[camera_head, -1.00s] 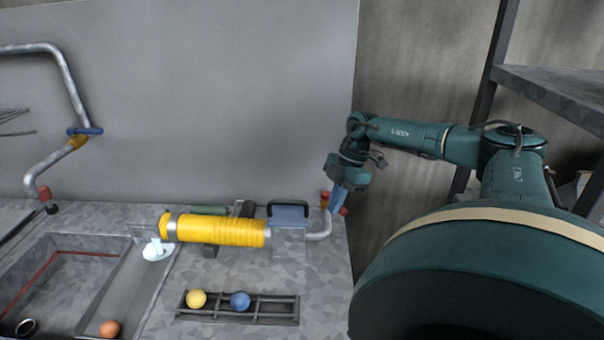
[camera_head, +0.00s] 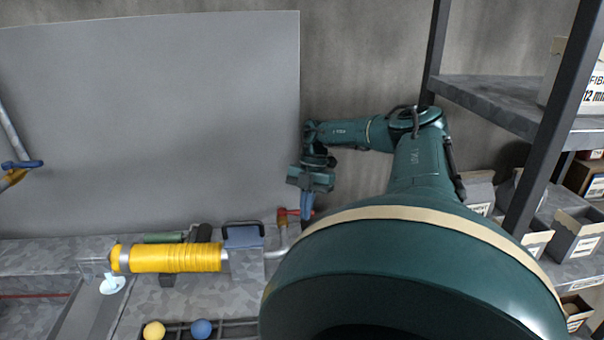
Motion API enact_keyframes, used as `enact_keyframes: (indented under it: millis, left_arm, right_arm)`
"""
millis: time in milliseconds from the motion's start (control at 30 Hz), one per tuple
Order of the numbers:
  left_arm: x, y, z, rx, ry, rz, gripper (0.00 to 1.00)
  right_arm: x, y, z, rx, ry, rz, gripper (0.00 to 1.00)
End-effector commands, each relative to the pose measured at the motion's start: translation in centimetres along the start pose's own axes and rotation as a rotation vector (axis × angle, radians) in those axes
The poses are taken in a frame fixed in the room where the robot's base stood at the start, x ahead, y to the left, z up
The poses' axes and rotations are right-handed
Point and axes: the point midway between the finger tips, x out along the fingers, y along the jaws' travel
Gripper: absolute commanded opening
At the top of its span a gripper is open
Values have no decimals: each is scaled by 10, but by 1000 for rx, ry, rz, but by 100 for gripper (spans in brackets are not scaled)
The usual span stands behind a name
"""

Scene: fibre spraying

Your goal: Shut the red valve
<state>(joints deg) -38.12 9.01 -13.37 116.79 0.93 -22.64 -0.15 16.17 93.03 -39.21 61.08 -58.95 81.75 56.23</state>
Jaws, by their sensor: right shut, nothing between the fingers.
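The red valve (camera_head: 282,215) is on a bent pipe at the right end of the bench, beyond the yellow spool. Its red handle shows in part, reaching rightward to behind my gripper. My right gripper (camera_head: 306,212) points down with blue fingers shut and nothing held. It is right at the valve's right side, overlapping the handle in the picture. I cannot tell whether the fingers touch it. My left gripper is out of view.
A yellow-wound spool (camera_head: 178,258) and a blue-grey box with a black handle (camera_head: 243,236) sit left of the valve. A blue-handled valve (camera_head: 22,164) is at the far left. A shelf rack (camera_head: 490,100) with boxes stands at the right.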

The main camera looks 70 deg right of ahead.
Motion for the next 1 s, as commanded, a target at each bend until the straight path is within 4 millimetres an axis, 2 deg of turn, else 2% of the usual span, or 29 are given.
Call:
enact_keyframes:
  millis: [367,1000]
  left_arm:
    - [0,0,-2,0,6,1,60]
    - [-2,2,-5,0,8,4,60]
  right_arm:
    - [-2,1,5,-85,0,-29,0]
    - [-2,1,4,-88,0,-31,0]
